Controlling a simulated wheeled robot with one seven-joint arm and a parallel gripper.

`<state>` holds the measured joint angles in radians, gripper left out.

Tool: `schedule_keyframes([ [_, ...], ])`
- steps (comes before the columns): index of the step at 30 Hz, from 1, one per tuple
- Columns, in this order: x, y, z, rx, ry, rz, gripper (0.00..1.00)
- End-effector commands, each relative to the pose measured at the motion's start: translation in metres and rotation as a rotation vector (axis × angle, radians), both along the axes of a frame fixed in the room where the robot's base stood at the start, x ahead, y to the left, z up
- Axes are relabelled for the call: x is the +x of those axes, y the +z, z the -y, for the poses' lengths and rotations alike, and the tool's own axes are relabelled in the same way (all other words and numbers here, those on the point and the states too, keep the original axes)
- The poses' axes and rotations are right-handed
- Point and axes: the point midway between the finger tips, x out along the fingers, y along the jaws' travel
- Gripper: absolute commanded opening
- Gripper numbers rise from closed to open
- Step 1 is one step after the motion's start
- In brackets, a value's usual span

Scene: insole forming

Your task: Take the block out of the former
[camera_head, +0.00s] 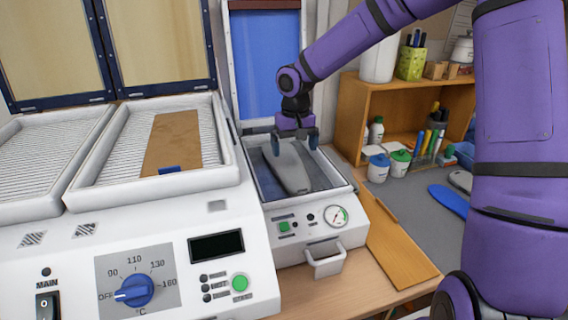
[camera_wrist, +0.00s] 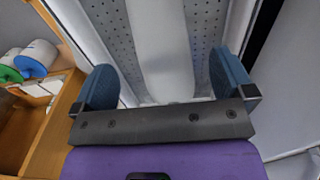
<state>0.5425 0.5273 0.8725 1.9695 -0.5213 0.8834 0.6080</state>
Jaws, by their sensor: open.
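The block (camera_head: 291,172) is a grey, foot-shaped piece lying in the former (camera_head: 344,207), a white box with an open blue lid (camera_head: 266,62) behind it. My gripper (camera_head: 296,141) is above the far end of the block with its fingers spread. In the wrist view the block (camera_wrist: 161,45) runs between the two blue fingers of my gripper (camera_wrist: 165,82), with a gap on each side. The former's perforated bed (camera_wrist: 108,30) shows beside the block. I cannot tell exactly how high the fingers are above the bed.
A white heater (camera_head: 225,267) with a brown sheet (camera_head: 172,143) on its right tray stands left of the former. A wooden shelf (camera_head: 345,110) with pots and pens stands to the right. A blue insole (camera_head: 448,199) lies on the grey mat (camera_head: 405,196).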

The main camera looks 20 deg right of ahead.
Motion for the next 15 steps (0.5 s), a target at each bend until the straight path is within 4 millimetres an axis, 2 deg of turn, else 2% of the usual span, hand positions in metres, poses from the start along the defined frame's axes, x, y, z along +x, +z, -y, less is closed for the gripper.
schedule_keyframes([
  [9,-0.001,-0.044,0.0,0.0,0.002,-0.004,1.0],
  [15,-0.001,-0.055,0.001,0.0,0.002,-0.002,1.0],
])
